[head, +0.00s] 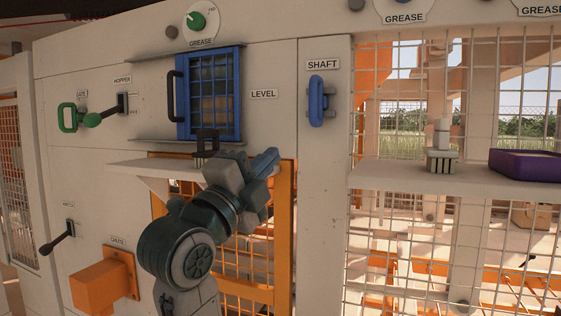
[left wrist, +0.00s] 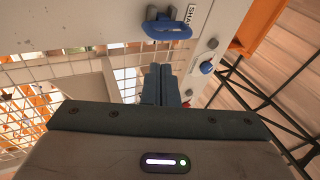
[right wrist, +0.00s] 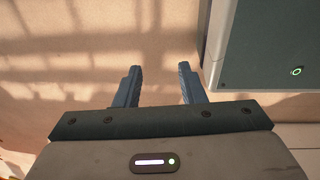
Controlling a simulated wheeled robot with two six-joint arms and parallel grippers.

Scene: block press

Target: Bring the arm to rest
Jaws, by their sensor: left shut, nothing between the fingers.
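My left gripper (head: 266,163) is raised in front of the machine's pale panel in the head view, its blue-grey fingers pointing up and to the right. In the left wrist view the two fingers of my left gripper (left wrist: 160,84) are together with nothing between them. It touches no handle that I can see. My right gripper (right wrist: 158,76) shows only in the right wrist view. Its fingers are apart and empty, over a plain pale floor.
The panel has a blue SHAFT handle (head: 317,101), a blue-framed LEVEL window (head: 209,93), a green handle (head: 68,118) and an orange box (head: 100,286). A shelf at right bears a purple tray (head: 526,163). A grey-green box (right wrist: 270,45) stands beside my right gripper.

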